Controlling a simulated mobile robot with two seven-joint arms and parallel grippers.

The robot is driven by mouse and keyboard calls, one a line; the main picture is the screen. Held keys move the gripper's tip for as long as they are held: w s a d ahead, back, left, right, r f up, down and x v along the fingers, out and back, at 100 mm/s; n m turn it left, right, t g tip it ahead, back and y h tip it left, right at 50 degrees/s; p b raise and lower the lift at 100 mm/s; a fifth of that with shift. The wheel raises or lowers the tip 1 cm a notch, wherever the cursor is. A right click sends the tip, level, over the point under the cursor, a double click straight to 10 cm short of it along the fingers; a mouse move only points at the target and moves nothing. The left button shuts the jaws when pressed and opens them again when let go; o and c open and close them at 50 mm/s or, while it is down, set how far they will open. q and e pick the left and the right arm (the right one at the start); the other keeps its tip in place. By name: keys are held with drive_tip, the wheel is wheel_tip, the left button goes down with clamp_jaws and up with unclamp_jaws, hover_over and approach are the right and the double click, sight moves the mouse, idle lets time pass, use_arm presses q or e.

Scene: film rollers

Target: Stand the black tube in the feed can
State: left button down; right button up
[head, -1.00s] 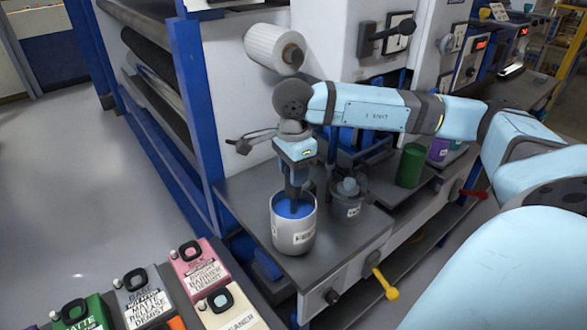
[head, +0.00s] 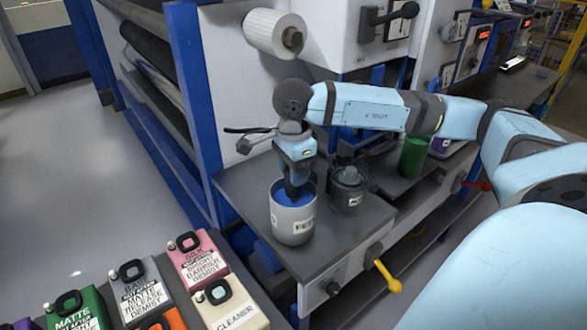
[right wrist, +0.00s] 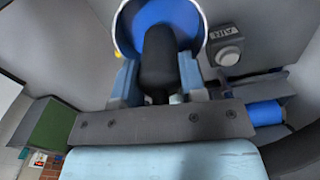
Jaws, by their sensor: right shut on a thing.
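The feed can (head: 293,222), a grey-white can with a label and blue inside, stands on the grey bench top at the centre of the head view. Its blue inside also shows at the top of the right wrist view (right wrist: 180,14). My right gripper (head: 296,183) points down over the can's mouth, shut on the black tube (right wrist: 159,50). The tube is roughly upright and its far end shows against the blue inside. I cannot tell how deep it reaches or whether it touches the bottom. My left gripper is out of view.
A dark grey can (head: 347,199) stands just right of the feed can. A green cylinder (head: 414,158) is farther right. A yellow handle (head: 387,277) sticks out at the bench front. Labelled bottles, including a cleaner bottle (head: 232,308), stand at lower left.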

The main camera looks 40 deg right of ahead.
drive_tip(key=o, duration=1)
use_arm(q)
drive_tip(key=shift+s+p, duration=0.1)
drive_tip(key=shift+p, duration=0.4)
use_arm(e)
wheel_tip(320, 180, up, 14)
drive_tip(key=shift+f, duration=0.1)
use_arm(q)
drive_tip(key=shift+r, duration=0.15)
